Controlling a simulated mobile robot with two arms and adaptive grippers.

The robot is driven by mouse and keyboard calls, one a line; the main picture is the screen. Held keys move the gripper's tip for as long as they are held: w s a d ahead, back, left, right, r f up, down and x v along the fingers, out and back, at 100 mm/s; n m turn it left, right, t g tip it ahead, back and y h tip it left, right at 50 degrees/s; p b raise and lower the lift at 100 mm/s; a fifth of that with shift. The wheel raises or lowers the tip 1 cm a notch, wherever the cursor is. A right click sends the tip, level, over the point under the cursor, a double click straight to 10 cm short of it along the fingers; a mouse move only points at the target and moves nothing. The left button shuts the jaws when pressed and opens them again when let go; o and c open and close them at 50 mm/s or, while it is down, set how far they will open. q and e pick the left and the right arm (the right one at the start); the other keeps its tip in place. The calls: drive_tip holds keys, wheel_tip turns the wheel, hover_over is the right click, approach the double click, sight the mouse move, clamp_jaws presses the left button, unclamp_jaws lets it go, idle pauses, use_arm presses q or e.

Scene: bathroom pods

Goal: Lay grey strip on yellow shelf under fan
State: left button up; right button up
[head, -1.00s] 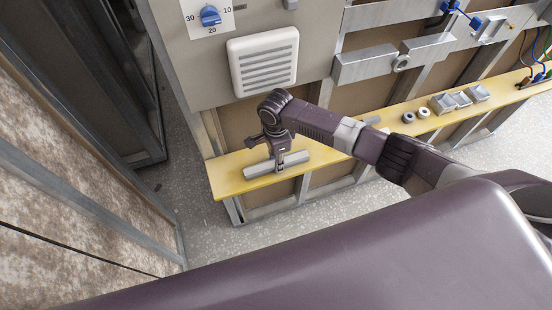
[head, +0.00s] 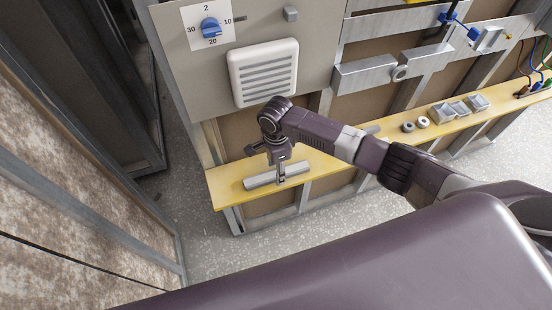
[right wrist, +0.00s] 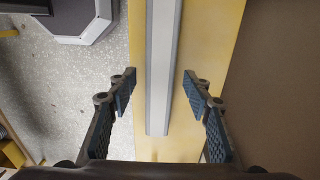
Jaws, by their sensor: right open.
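The grey strip (head: 259,181) lies lengthwise on the left end of the yellow shelf (head: 226,186), below the white slatted fan cover (head: 264,73). In the right wrist view the strip (right wrist: 163,45) runs along the shelf (right wrist: 213,55), with yellow showing on both sides. My right gripper (head: 281,177) is over the strip, pointing down. In the wrist view my right gripper (right wrist: 160,80) is open, with one finger on each side of the strip and gaps between. My left gripper is not in view.
A blue dial (head: 210,27) is on the panel above the fan. Farther right on the shelf are two rings (head: 422,122), grey boxes (head: 460,107) and coloured cables (head: 536,85). A stone-patterned wall panel (head: 70,190) stands at left, with open floor between.

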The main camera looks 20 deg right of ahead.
wheel_tip(320, 180, up, 11)
drive_tip(key=b, duration=0.1)
idle(0.6)
